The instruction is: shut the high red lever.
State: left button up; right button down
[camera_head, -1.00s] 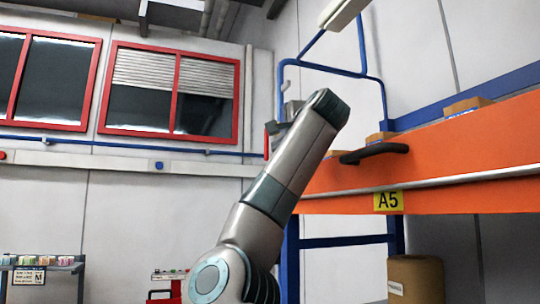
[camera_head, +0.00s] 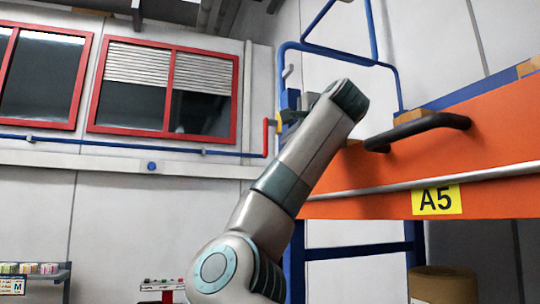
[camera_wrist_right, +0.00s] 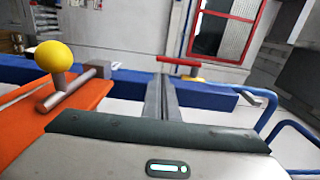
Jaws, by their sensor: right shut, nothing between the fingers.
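The high red lever (camera_head: 266,138) hangs down beside a yellow mount (camera_head: 279,122) near the blue pipe frame in the head view. In the right wrist view the red lever (camera_wrist_right: 180,61) shows as a bar above its yellow mount (camera_wrist_right: 194,79), just beyond my fingertips. My right gripper (camera_wrist_right: 163,80) is shut and empty, pointing toward the lever. Whether it touches the lever I cannot tell. In the head view my right forearm hides part of the area around the gripper. My left gripper is not in view.
An orange shelf beam (camera_head: 375,177) with a black handle (camera_head: 425,127) and an A5 sign (camera_head: 437,200) fills the right. Blue pipes (camera_head: 335,56) rise behind my arm. A yellow knob (camera_wrist_right: 54,56) stands on the orange beam in the wrist view.

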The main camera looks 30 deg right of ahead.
jog(key=p, duration=0.8)
send_near(266, 151)
jog(key=x, duration=0.4)
jog(key=shift+w+r, duration=0.1)
jog(key=shift+r, duration=0.2)
jog(key=shift+f+p+x, duration=0.25)
jog(key=shift+p+x, duration=0.45)
jog(key=shift+x, duration=0.45)
